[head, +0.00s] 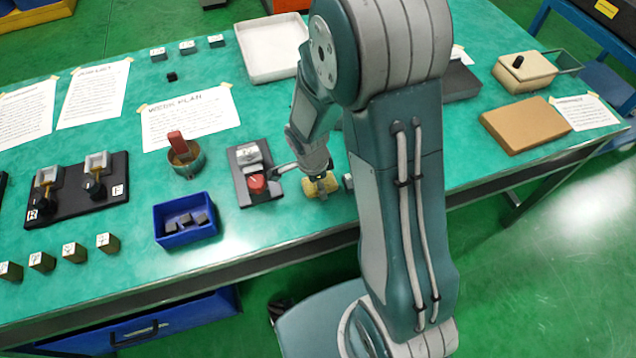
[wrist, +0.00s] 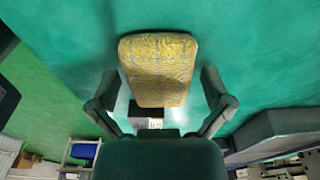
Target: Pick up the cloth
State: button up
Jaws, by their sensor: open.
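The cloth is a yellow, folded pad with a pale check pattern. In the wrist view the cloth (wrist: 158,65) lies on the green table top, straight ahead of my gripper (wrist: 161,88). The fingers are spread wide, one on each side of the cloth, with gaps between them and its edges. In the head view the cloth (head: 320,188) is near the table's front edge, under my gripper (head: 324,178). My arm hides part of that spot in the head view.
A dark plate with a red knob (head: 257,185) stands close left of the cloth. A blue bin (head: 186,232) with dark blocks is farther left. A white tray (head: 270,70) lies behind. A tan board (head: 524,125) lies at the right. The table's front edge (head: 270,250) is near.

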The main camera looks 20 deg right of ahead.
jog(key=shift+d+f, duration=0.1)
jog(key=shift+d, duration=0.15)
jog(key=shift+a, duration=0.1)
jog(key=c, duration=0.8)
